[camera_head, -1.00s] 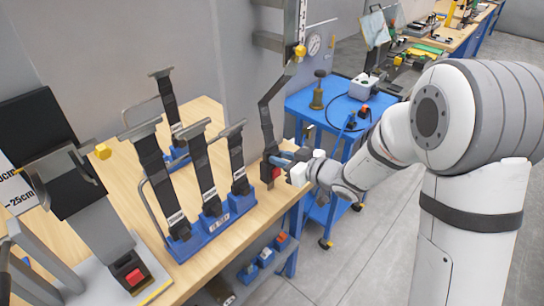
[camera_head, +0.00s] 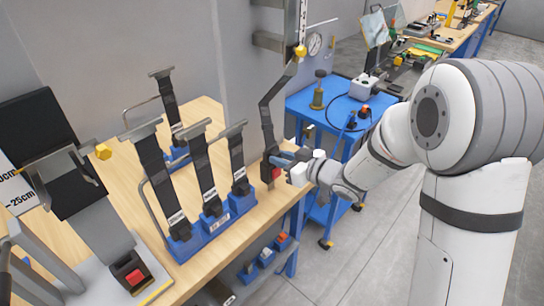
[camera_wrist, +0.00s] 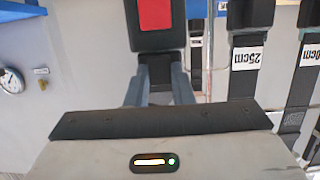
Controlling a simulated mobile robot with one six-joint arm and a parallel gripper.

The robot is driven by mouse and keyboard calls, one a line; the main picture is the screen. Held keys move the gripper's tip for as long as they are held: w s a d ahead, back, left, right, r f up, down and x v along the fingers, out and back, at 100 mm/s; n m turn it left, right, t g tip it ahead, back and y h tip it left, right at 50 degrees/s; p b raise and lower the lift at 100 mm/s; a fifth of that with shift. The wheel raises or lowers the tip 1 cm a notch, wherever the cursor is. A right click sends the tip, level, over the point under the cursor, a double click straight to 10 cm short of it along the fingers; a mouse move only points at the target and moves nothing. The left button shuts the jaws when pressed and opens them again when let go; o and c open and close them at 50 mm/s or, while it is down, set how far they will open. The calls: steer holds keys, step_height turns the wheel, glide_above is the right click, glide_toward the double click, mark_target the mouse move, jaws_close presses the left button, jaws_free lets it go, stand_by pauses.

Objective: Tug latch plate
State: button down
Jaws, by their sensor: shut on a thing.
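A black buckle with a red button (camera_head: 268,172) stands at the right edge of the wooden bench, with a dark strap (camera_head: 265,115) rising from it to a wall post. In the wrist view the buckle (camera_wrist: 155,38) is upside down at the top, its red button facing me. My gripper (camera_head: 285,160) is beside the buckle in the head view. In the wrist view its blue-grey fingers (camera_wrist: 159,82) are shut on the latch plate, at the strap end of the buckle. The plate is mostly hidden between the fingers. I cannot tell whether it is seated in the buckle.
Several blue-based buckle stands with straps (camera_head: 213,220) stand on the bench (camera_head: 105,225) left of my gripper. A larger buckle with a red button (camera_head: 133,277) is at the front left. A blue cart (camera_head: 330,95) stands behind my arm. Open floor lies at right.

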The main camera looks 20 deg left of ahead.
steer(key=shift+r, duration=0.2)
steer(key=c, duration=1.2)
jaws_free()
steer(key=d+r+m+t+h, duration=0.2)
steer(key=d+r+m+h, duration=0.3)
steer(key=d, duration=0.8)
steer(key=d+r+m+t+h, duration=0.1)
steer(key=d+m+t+h, duration=0.2)
steer(key=d+h, duration=0.75)
steer(key=s+d+m+g, duration=0.3)
steer(key=s+d+g, duration=0.1)
steer(key=s+d, duration=0.6)
steer(key=s+g, duration=0.1)
steer(key=s, duration=0.2)
steer(key=s+m+g+y, duration=0.1)
steer(key=s, duration=0.3)
steer(key=s+f+m+g+b, duration=0.1)
steer(key=s+g, duration=0.1)
steer(key=s, duration=0.2)
steer(key=shift+s+d+y, duration=0.1)
steer(key=shift+d+y, duration=0.15)
